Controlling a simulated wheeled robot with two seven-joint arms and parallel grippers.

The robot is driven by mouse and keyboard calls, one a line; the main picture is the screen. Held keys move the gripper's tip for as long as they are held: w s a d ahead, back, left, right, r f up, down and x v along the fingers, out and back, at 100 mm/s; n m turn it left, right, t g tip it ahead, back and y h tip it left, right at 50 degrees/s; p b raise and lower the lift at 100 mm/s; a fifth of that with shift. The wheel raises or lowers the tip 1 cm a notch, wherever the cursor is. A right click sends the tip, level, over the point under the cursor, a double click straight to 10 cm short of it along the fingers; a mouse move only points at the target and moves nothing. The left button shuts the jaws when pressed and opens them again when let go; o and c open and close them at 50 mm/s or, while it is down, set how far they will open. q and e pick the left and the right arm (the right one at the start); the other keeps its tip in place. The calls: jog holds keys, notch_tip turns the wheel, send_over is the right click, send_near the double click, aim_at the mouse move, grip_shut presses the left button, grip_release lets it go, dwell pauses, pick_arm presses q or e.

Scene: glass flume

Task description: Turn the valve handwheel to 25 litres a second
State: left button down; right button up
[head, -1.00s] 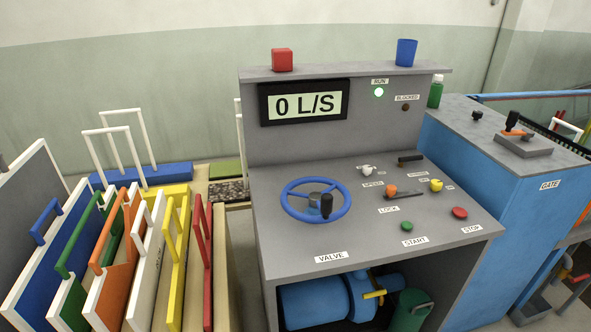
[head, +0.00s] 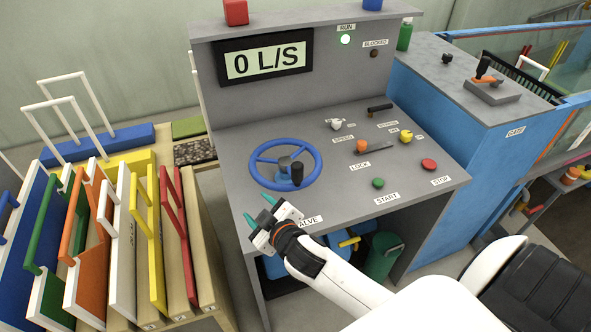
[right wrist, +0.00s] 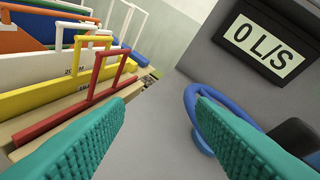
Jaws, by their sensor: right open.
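The blue valve handwheel (head: 259,155) lies on the grey console top, with a black knob (head: 297,175) standing on its near right side. The display (head: 266,62) above it reads 0 L/S. My right gripper (head: 259,208) is open and empty, near the console's front edge, on the near side of the wheel and apart from it. In the right wrist view, its teal fingers (right wrist: 155,135) are spread wide, and part of the handwheel (right wrist: 190,105) shows beyond the right finger. The VALVE label (head: 311,221) is partly hidden by my gripper. My left gripper is not in view.
A green button (head: 378,183), a red button (head: 428,165) and an orange-knobbed slider (head: 362,146) sit right of the wheel. The RUN lamp (head: 345,39) glows green; the BLOCKED lamp (head: 374,53) is dark. Coloured boards with handles (head: 85,240) stand in a rack at left.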

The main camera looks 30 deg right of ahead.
jog(key=w+a+r+n+t+y, duration=0.2)
jog(key=w+a+r+n+y, duration=0.15)
jog(key=r+n+y, duration=0.35)
jog(key=w+a+r+n+t+y, duration=0.2)
jog(key=a+r+n+y, duration=0.25)
jog(key=r, duration=0.35)
jog(key=a+r+n+g+y, duration=0.2)
jog(key=a+n+g+y, duration=0.1)
jog(key=n, duration=0.3)
jog(key=n+g+h+p, duration=0.2)
jog(key=n+g+h, duration=1)
jog(key=g+h, duration=0.3)
send_over(298, 174)
jog(key=w, duration=0.1)
jog(key=shift+y, duration=0.25)
jog(key=f, duration=0.4)
jog(key=shift+w+d, duration=0.2)
jog(key=shift+d, duration=0.1)
jog(key=shift+d+f, duration=0.15)
notch_tip(298, 174, down, 12)
jog(key=p, duration=0.3)
